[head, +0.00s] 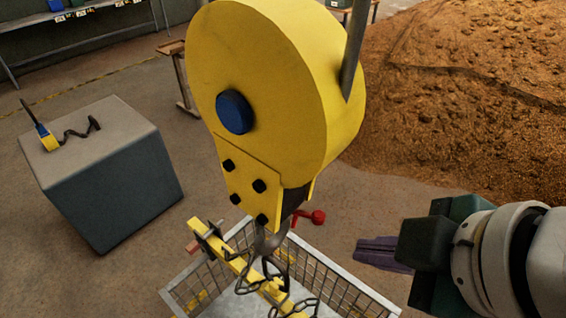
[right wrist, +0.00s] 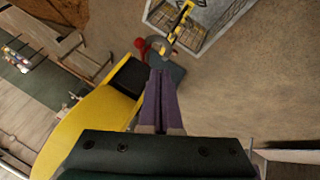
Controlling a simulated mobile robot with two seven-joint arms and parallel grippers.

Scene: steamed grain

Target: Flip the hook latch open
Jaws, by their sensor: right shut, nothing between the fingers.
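A big yellow hook block (head: 275,90) with a blue hub hangs in the middle of the head view; it also fills the lower left of the right wrist view (right wrist: 85,125). Its grey hook (head: 268,241) hangs below, with dark chain around it. A red knobbed part (head: 312,217), perhaps the latch lever, sticks out to the right of the hook; red also shows in the right wrist view (right wrist: 141,45). I cannot tell the latch's exact position. My right gripper (head: 360,253) is shut and empty, its purple fingers pointing left, apart from the red part. My left gripper is out of view.
A wire-mesh crate (head: 340,273) stands below the hook, with a yellow beam (head: 235,262) and chains (head: 306,303) over it. A grey block (head: 105,175) with a small yellow tool stands left. A brown grain heap (head: 470,90) rises at the back right.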

